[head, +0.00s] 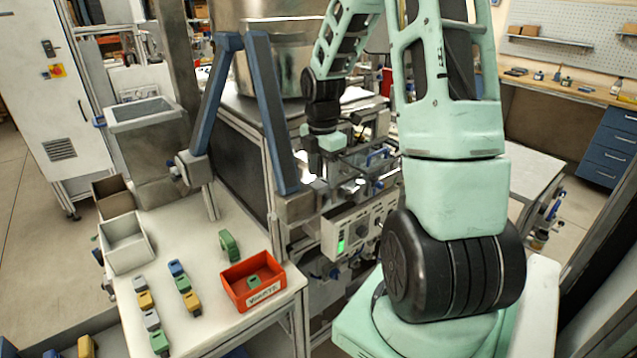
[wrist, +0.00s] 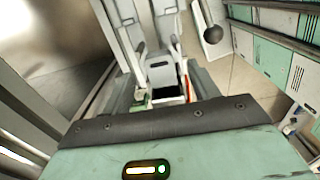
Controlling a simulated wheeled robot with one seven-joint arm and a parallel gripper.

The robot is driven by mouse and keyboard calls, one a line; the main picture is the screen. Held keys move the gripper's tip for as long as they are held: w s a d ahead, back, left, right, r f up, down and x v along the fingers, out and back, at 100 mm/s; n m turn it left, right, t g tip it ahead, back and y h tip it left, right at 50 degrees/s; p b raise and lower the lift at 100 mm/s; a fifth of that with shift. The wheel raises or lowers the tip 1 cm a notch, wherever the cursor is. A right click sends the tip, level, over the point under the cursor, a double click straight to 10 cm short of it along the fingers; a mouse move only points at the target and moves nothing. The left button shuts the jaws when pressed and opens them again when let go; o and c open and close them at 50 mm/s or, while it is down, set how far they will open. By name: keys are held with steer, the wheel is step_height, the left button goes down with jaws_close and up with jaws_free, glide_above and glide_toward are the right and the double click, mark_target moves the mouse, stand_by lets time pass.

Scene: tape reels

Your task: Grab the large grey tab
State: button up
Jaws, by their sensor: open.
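Two grey tabs lie on the white table at the lower left of the head view: one grey tab (head: 139,284) at the back of the left row and another grey tab (head: 151,319) nearer the front. I cannot tell surely from their size which is the large one. My gripper (head: 322,150) is open, high over the machine at the centre, well to the right of the tabs and apart from them. Its fingertips are hard to make out. The wrist view shows the gripper's body along the bottom, and no grey tab can be made out there.
Blue (head: 177,268), green (head: 183,285) and yellow tabs (head: 192,303) stand near the grey ones. A larger green tab (head: 229,245) is behind an orange bin (head: 278,285) holding a green piece. A white bin (head: 124,256) stands at the left. Blue-grey posts (head: 270,115) rise between gripper and table.

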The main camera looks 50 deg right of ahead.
steer(key=shift+f, duration=1.2)
steer(key=c, duration=1.1)
steer(key=shift+o, duration=0.2)
steer(key=shift+r, duration=0.1)
